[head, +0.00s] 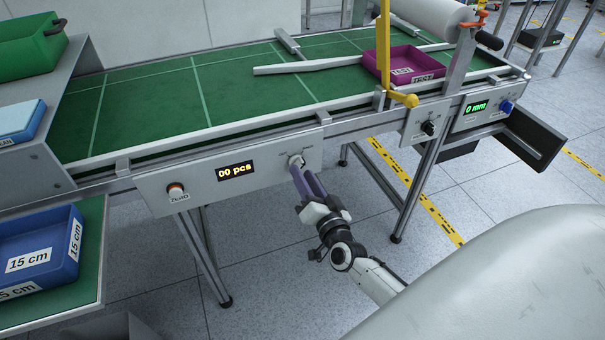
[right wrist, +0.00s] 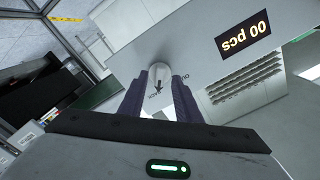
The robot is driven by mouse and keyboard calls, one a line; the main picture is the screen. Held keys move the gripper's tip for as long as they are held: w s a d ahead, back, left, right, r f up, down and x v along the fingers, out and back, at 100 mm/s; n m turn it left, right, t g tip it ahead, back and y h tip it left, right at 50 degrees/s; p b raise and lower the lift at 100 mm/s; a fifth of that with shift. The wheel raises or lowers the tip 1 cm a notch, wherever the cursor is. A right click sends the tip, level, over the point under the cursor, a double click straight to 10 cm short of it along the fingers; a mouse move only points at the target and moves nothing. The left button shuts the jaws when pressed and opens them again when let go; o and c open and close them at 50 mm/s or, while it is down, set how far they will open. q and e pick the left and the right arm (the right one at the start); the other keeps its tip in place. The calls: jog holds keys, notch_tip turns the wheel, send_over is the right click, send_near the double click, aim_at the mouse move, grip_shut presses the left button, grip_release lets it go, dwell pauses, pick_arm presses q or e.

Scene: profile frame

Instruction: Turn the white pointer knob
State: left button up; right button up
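The white pointer knob (head: 296,159) sits on the light grey front panel (head: 225,187) of the conveyor, right of the "00 pcs" display. In the right wrist view the knob (right wrist: 160,74) has a dark pointer mark and lies between the two purple fingers. My right gripper (head: 300,168) reaches up to the panel from below right. My left gripper is not in view.
The "00 pcs" display (head: 236,171) and an orange-topped button (head: 176,190) are on the same panel. The green belt (head: 220,100) carries a magenta tray (head: 403,62). A black knob (head: 428,128) and a blue knob (head: 506,106) are farther right. Blue bin (head: 75,240) stands left.

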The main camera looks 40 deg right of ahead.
jog(key=v, duration=0.9)
jog(key=s+a+f+n+g+y, duration=0.6)
jog(key=s+a+f+n+g, duration=0.3)
jog(key=s+a+f+n, duration=0.3)
jog(key=s+a+f, duration=0.2)
jog(key=s+a, duration=0.2)
jog(key=s, duration=0.1)
jog(key=shift+n, duration=0.4)
jog(key=shift+s+d, duration=0.1)
jog(key=shift+s, duration=0.05)
